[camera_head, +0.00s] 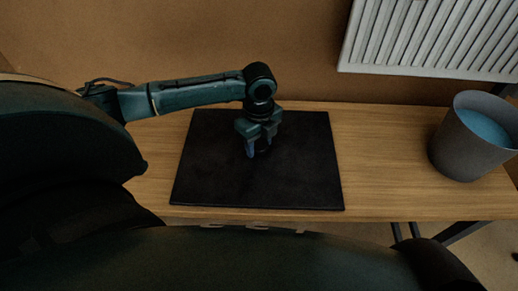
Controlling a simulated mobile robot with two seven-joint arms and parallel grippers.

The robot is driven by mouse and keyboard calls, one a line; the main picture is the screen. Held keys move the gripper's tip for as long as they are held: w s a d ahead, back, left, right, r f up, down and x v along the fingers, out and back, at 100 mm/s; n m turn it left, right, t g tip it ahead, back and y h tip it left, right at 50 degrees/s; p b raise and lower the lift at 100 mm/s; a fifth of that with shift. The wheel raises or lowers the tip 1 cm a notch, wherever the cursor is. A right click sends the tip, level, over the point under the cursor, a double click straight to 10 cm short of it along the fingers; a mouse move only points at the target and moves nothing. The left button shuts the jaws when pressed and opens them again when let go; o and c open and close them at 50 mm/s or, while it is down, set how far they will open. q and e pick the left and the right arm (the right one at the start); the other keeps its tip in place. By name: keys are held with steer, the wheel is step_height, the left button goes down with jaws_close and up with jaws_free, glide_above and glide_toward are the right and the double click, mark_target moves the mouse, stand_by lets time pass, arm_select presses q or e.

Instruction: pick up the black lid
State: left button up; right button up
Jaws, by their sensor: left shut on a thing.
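The lid is mostly hidden by the fingers and barely stands out, black against black. I cannot tell whether it touches the mat or hangs just above it. My right gripper is not in view.
The mat lies on a wooden bench (385,150). A grey bucket (458,150) with a blue inside stands at the bench's right. A white radiator (430,40) hangs on the brown wall behind. The bench between mat and bucket is clear.

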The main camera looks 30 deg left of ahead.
arm_select(q)
steer(key=shift+c, duration=1)
steer(key=shift+r, duration=0.1)
